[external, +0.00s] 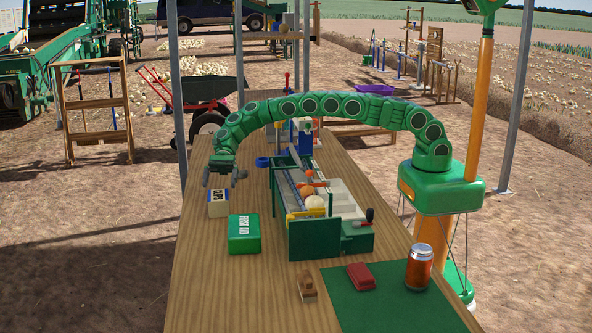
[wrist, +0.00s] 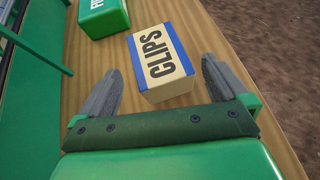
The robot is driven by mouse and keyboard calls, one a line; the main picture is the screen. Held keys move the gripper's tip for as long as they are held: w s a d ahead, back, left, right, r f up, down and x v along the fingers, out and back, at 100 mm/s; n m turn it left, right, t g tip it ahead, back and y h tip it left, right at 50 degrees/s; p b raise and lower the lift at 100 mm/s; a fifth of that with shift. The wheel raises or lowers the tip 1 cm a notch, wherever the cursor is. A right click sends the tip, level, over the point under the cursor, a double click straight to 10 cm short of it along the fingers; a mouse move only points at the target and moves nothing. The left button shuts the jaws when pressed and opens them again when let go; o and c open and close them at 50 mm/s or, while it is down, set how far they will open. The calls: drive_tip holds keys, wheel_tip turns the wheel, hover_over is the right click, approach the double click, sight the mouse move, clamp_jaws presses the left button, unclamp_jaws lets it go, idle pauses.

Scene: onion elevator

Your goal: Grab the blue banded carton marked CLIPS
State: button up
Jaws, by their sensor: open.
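The carton marked CLIPS (external: 218,205) is a small cream box with a blue band along its edge. It stands on the wooden table near the left edge, behind the green FIRST AID box. In the wrist view the carton (wrist: 160,65) sits just ahead of my gripper (wrist: 160,88), roughly between its two grey fingers. My gripper (external: 224,174) is open and empty. In the external view it hangs above and slightly behind the carton. I cannot tell whether a finger touches it.
The green FIRST AID box (external: 244,234) stands close to the carton, on the near side. A green sorting machine (external: 315,240) with onions stands to the right. A wooden block (external: 307,285), red box (external: 361,276) and orange can (external: 419,267) are nearer. The table's near left is clear.

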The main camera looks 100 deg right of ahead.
sight(218, 194)
drive_tip(key=shift+x, duration=2.25)
drive_tip(key=shift+s+r, duration=0.1)
drive_tip(key=shift+s, duration=0.05)
drive_tip(key=c, duration=1.1)
